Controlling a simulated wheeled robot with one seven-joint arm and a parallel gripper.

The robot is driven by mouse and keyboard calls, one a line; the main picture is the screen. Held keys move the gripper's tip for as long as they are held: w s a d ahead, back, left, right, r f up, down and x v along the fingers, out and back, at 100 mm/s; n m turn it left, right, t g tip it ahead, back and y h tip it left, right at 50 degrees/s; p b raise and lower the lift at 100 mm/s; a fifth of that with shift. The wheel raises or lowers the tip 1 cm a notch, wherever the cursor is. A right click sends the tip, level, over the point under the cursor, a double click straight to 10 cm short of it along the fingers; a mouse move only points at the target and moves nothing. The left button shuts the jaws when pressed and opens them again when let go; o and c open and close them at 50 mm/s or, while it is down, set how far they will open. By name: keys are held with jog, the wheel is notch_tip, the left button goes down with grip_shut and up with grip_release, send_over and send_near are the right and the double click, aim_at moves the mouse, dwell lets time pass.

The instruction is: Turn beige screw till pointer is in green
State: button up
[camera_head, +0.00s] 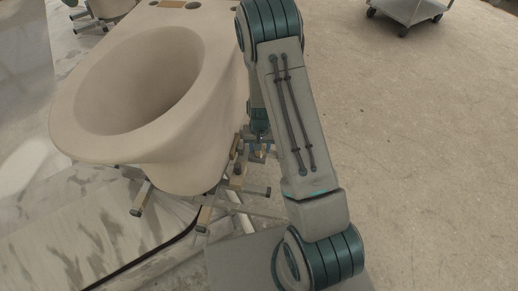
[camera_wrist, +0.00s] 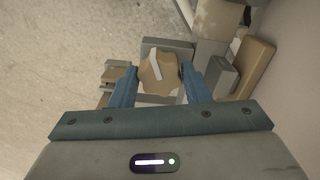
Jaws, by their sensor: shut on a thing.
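The beige screw (camera_wrist: 166,86) shows in the wrist view as a lobed tan knob with a pale grey bar across its face. My gripper (camera_wrist: 160,68) has its two blue fingers on either side of the knob, shut on it. In the head view my gripper (camera_head: 260,150) is low beside the large bowl, partly hidden by my arm; the screw cannot be made out there. I cannot make out a pointer scale or a green zone in either view.
A large beige ceramic bowl (camera_head: 68,125) stands on a metal frame with several legs (camera_head: 205,215), close left of my arm. Grey and tan blocks (camera_wrist: 250,70) crowd the screw's right side. The floor at right is clear up to a grey cart (camera_head: 410,12).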

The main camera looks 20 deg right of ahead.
jog(key=shift+m, duration=1.7)
jog(key=o, duration=1)
notch_tip(320, 180, up, 14)
jog(key=shift+p, duration=0.45)
